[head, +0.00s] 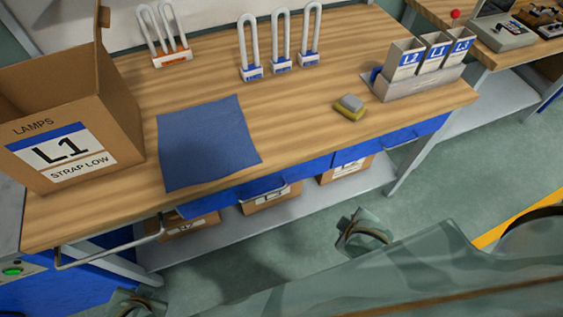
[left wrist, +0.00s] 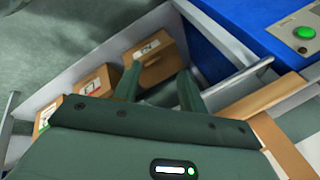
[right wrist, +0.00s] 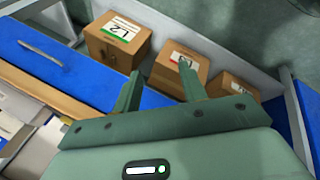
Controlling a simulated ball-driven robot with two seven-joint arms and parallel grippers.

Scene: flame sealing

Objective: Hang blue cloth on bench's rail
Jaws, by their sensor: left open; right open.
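The blue cloth (head: 207,142) lies flat on the wooden bench top (head: 310,115), right of the lamp box, its near edge close to the bench's front edge. The bench's metal rail (head: 105,250) sticks out from the front edge at the left; nothing hangs on it. A metal bar, seemingly this rail (left wrist: 238,82), also shows in the left wrist view. My left gripper (left wrist: 156,88) is open and empty, pointing down past the bench front near the rail. My right gripper (right wrist: 160,78) is open and empty, in front of the bench above the lower shelf. The cloth is not seen in either wrist view.
A cardboard box marked L1 (head: 75,120) stands left of the cloth. Padlock-like pieces (head: 281,55), a sponge (head: 350,105) and a labelled holder (head: 420,82) stand on the bench. Blue drawers (head: 300,178) and a shelf with boxes (head: 270,197) are below.

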